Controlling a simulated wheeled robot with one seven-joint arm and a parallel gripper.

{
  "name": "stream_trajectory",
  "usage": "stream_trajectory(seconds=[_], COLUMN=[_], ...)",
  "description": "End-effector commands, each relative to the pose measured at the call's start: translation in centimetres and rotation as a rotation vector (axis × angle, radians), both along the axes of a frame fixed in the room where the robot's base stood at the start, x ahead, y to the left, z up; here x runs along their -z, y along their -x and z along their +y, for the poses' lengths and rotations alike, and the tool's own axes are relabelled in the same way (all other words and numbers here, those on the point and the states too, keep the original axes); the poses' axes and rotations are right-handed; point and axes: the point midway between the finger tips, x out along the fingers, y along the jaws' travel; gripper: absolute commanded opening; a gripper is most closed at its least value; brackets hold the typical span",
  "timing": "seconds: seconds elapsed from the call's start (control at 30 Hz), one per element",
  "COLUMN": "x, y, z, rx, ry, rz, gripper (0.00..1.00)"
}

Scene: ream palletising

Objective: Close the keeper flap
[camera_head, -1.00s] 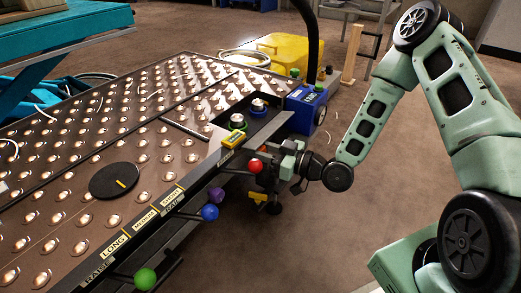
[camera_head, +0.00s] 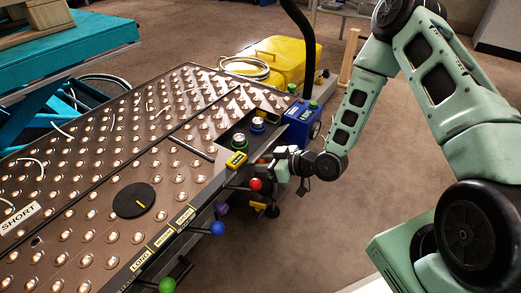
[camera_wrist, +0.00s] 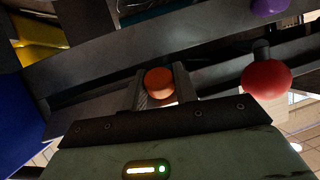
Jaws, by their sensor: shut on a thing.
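My gripper (camera_head: 277,170) is at the outer side of the ball table's (camera_head: 62,175) front rail, beside the red ball knob (camera_head: 255,184). In the wrist view, my gripper's two dark fingers (camera_wrist: 160,88) are shut on a round orange knob (camera_wrist: 159,80). The red knob also shows there, to the right (camera_wrist: 267,80). What the orange knob is fixed to is hidden by the rail and fingers. I cannot clearly make out the keeper flap or how far it stands open. A yellow label block (camera_head: 236,160) sits on the rail near my gripper.
Blue (camera_head: 218,228), purple (camera_head: 222,207) and green (camera_head: 167,285) knobs stick out along the rail. Two capped canisters (camera_head: 239,142) stand in a recess at the corner, beside a blue box (camera_head: 303,122). A yellow case (camera_head: 285,62) stands behind.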

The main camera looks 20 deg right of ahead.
Motion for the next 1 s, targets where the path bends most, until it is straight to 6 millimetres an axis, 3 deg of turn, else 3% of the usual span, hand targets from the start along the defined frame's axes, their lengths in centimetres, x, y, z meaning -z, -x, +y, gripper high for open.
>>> stream_trajectory(seconds=[0.03, 0.4, 1.0], x=[-1.4, -2.6, -3.2], y=[0.1, -0.2, -1.0], z=[0.1, 0.3, 0.7], rx=[-0.003, -0.003, 0.002], ry=[0.025, 0.220, 0.480], rz=[0.034, 0.299, 0.662], gripper=[0.06, 0.06, 0.06])
